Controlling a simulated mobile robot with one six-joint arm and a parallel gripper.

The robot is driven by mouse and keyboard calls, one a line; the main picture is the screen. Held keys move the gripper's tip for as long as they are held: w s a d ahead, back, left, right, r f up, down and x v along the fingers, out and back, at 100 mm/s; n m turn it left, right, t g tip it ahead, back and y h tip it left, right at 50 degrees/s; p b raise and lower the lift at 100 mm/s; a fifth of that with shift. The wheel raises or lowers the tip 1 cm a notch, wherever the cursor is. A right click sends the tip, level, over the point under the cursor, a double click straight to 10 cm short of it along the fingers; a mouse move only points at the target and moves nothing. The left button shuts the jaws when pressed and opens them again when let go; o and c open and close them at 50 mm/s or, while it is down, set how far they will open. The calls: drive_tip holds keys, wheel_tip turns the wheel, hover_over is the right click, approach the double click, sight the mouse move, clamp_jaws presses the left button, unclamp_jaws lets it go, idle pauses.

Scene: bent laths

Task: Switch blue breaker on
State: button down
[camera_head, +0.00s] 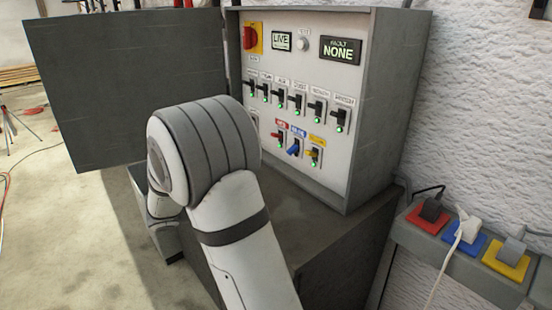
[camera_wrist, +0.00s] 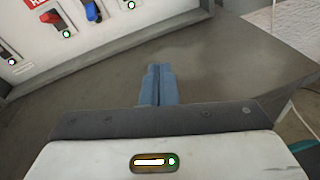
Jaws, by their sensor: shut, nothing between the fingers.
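The blue breaker (camera_head: 294,148) sits in the bottom row of the white panel, between the red breaker (camera_head: 278,134) and the yellow breaker (camera_head: 313,153). Its blue lever points lower than the levers beside it. Green lamps glow at the red and yellow breakers; I make out none at the blue one. In the wrist view the blue lever (camera_wrist: 93,12) is at the top edge, partly cut off. My gripper (camera_wrist: 160,70) is shut and empty, apart from the panel, over the grey surface below it. In the head view my arm hides it.
The open cabinet door (camera_head: 125,85) stands at the left. A row of black breakers (camera_head: 297,100) with green lamps is above. The display (camera_head: 341,49) reads NONE. Red, blue and yellow sockets (camera_head: 507,258) with plugs and cables are at the right. The grey ledge (camera_wrist: 240,60) is clear.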

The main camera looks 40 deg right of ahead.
sight(293, 150)
drive_tip(key=w+n+t+h, duration=0.1)
drive_tip(key=w, duration=0.1)
drive_tip(key=w+n+t+h, duration=0.1)
drive_tip(key=w, duration=0.2)
drive_tip(key=w+f+n+t+h, duration=0.1)
drive_tip(key=w+n, duration=0.1)
drive_tip(key=shift+w+a+h, duration=0.25)
drive_tip(key=shift+a+h, duration=0.05)
drive_tip(key=shift+a, duration=0.1)
drive_tip(key=d+p, duration=0.1)
drive_tip(key=d, duration=0.5)
drive_tip(key=w+d+r+p, duration=0.1)
drive_tip(key=d, duration=0.6)
drive_tip(key=d+r+p, duration=0.1)
drive_tip(key=d, duration=0.6)
drive_tip(key=shift+w, duration=0.2)
